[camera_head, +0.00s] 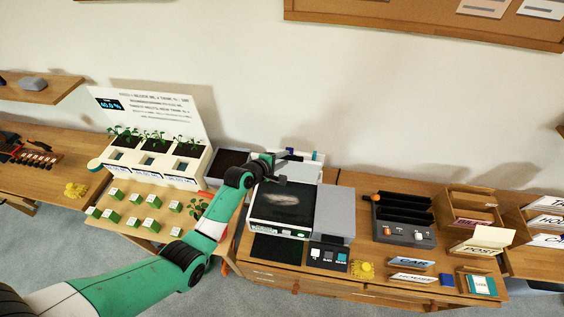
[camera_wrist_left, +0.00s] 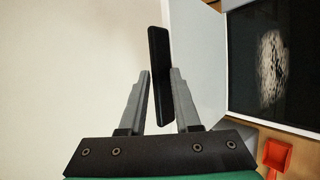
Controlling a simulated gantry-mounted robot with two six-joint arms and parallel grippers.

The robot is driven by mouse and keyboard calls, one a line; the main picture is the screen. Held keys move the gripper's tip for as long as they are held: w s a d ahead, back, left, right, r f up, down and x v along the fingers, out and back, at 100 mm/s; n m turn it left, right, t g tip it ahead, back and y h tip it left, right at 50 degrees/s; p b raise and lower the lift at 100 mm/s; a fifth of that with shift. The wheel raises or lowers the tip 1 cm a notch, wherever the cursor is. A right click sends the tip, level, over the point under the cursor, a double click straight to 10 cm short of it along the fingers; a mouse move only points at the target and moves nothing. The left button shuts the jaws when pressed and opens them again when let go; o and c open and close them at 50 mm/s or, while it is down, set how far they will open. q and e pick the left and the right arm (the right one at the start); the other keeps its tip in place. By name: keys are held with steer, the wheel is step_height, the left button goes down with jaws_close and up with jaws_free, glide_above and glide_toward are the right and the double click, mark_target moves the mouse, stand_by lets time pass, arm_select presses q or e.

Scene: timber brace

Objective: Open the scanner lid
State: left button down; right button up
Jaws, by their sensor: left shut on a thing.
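The scanner (camera_head: 251,222) stands on the middle desk, with a pale smudge on its dark glass (camera_head: 285,205). Its light lid (camera_head: 303,171) appears raised at the back of the scanner; its exact angle is hard to tell. My left gripper (camera_head: 279,171) is at the raised lid, above the far end of the glass. In the left wrist view, my left gripper (camera_wrist_left: 158,95) is shut on a black bar-shaped handle (camera_wrist_left: 158,50), beside a pale panel (camera_wrist_left: 197,55). The dark glass (camera_wrist_left: 270,65) shows at the right. My right gripper is not in view.
Potted plants in a white planter (camera_head: 150,165) and several green-and-white cubes (camera_head: 136,198) are left. A grey box (camera_head: 335,213) and a black slotted organizer (camera_head: 404,213) are right of the scanner. A button panel (camera_head: 328,257) is in front. The wall is close behind.

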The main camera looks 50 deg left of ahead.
arm_select(q)
steer(key=shift+w+a+r, duration=0.2)
steer(key=shift+a+r, duration=0.35)
steer(key=shift+r, duration=0.05)
steer(key=c, duration=1)
jaws_free()
steer(key=shift+c, duration=0.2)
steer(key=shift+o, duration=0.8)
steer(key=shift+w+a+r, duration=0.15)
steer(key=shift+w+r, duration=0.05)
steer(key=shift+r, duration=0.2)
steer(key=f+p+v, duration=0.1)
steer(key=p+v, duration=0.2)
steer(key=v, duration=0.8)
steer(key=shift+s+d, duration=0.35)
steer(key=shift+d, duration=0.1)
